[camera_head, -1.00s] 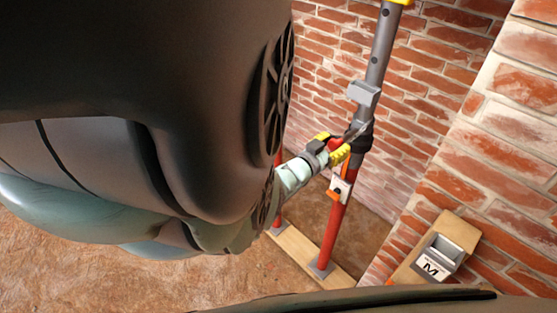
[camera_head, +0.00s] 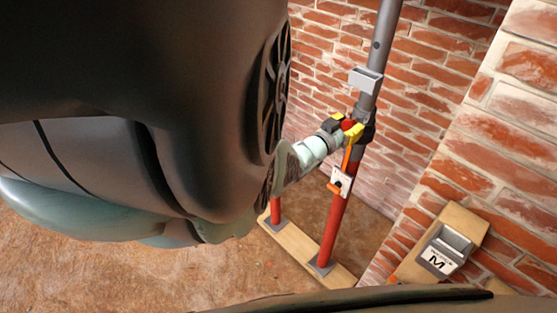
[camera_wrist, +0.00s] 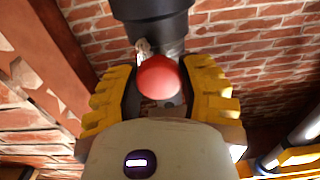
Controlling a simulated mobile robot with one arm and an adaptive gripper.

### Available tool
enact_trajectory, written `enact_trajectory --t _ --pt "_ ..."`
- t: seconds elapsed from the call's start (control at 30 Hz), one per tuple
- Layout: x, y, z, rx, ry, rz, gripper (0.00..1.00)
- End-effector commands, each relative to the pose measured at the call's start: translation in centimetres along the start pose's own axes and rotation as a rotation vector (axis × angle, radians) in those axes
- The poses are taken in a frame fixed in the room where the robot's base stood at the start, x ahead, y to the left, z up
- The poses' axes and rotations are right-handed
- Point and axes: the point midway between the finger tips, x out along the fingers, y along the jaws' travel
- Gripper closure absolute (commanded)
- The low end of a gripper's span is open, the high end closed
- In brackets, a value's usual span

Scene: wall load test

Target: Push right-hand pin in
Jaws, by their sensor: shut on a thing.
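The right-hand prop has a grey upper tube (camera_head: 378,55), a black collar (camera_head: 367,131) and a red lower tube (camera_head: 334,230). My gripper (camera_head: 350,129) is at the collar. In the wrist view, a round red pin head (camera_wrist: 158,78) sits between the yellow-padded fingers of my gripper (camera_wrist: 160,88), and they are shut on it. The pin head is right in front of the dark collar (camera_wrist: 152,14). The pin's shaft is hidden behind its head, so I cannot tell how deep it sits.
A white box with an orange lever (camera_head: 341,181) is on the red tube below my gripper. A grey bracket (camera_head: 365,80) is on the tube above. Another red prop (camera_head: 275,211) stands left on the wooden plank (camera_head: 292,240). A wooden block with an M-marked device (camera_head: 440,250) is at right.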

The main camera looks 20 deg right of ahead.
Motion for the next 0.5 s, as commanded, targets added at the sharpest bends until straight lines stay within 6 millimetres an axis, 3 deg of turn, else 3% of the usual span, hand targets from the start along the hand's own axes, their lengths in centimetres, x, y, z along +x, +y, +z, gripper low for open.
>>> enact_trajectory --t 0.3,0.33,0.5 --pt "0.24 -0.14 -0.05 -0.001 -0.002 -0.003 1.0" --pt "0.24 -0.14 -0.06 -0.001 -0.002 -0.003 0.56" --pt "0.22 -0.21 -0.07 -0.001 -0.001 -0.004 0.39"
